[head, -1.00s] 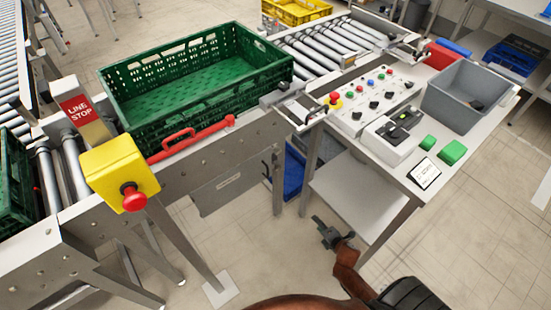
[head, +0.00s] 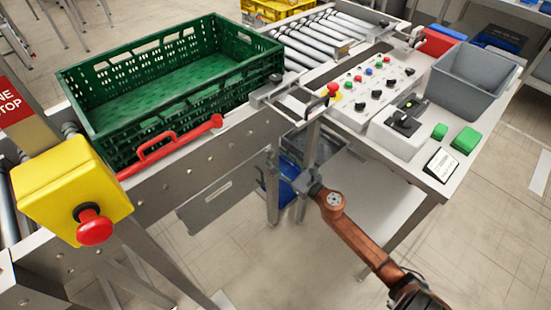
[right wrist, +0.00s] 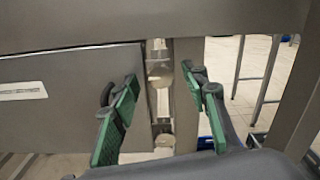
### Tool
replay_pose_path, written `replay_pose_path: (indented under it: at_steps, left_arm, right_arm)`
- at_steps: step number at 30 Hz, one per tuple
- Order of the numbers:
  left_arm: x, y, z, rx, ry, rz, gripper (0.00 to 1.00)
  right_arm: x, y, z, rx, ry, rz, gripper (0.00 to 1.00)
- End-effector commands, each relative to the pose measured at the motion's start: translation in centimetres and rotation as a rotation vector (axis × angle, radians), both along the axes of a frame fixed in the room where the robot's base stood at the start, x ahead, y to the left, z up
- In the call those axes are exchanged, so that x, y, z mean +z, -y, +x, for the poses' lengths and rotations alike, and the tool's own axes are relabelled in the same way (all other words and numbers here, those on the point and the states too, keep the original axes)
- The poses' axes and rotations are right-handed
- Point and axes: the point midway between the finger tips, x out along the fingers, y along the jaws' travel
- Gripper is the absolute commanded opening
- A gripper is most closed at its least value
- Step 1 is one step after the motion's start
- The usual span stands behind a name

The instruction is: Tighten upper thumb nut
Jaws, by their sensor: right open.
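My right gripper (head: 313,184) is at the end of the brown arm in the head view, in front of the conveyor's side below the green crate. In the right wrist view its two green-padded fingers (right wrist: 163,98) are spread apart with nothing between the pads. Beyond them is a pale rounded piece (right wrist: 158,72) on a metal upright, which looks like the upper thumb nut. A second pale piece (right wrist: 164,143) shows lower down, partly hidden by the gripper. I cannot make out either piece in the head view. My left gripper is not in view.
A grey panel with a label (right wrist: 70,110) hangs left of the upright. A green crate (head: 170,125) sits on the conveyor with a red handle (head: 170,143) at its side. A yellow stop box (head: 70,195) stands left. The control table (head: 440,180) stands right.

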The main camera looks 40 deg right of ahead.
Motion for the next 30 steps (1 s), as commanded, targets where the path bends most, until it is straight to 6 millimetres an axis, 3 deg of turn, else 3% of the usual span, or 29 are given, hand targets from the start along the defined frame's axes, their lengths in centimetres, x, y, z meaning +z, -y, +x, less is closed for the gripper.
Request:
replay_pose_path:
  at_steps: [4, 13, 30]
  left_arm:
    - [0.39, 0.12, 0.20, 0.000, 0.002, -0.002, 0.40]
    - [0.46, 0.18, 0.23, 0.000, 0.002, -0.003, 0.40]
    - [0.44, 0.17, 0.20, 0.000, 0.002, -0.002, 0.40]
  right_arm:
    - [-0.08, -0.13, 1.06, 0.001, -0.001, 0.002, 0.42]
    - [-0.09, -0.12, 1.22, 0.000, -0.001, 0.003, 0.41]
    - [-0.11, -0.10, 1.19, 0.000, -0.002, 0.004, 0.02]
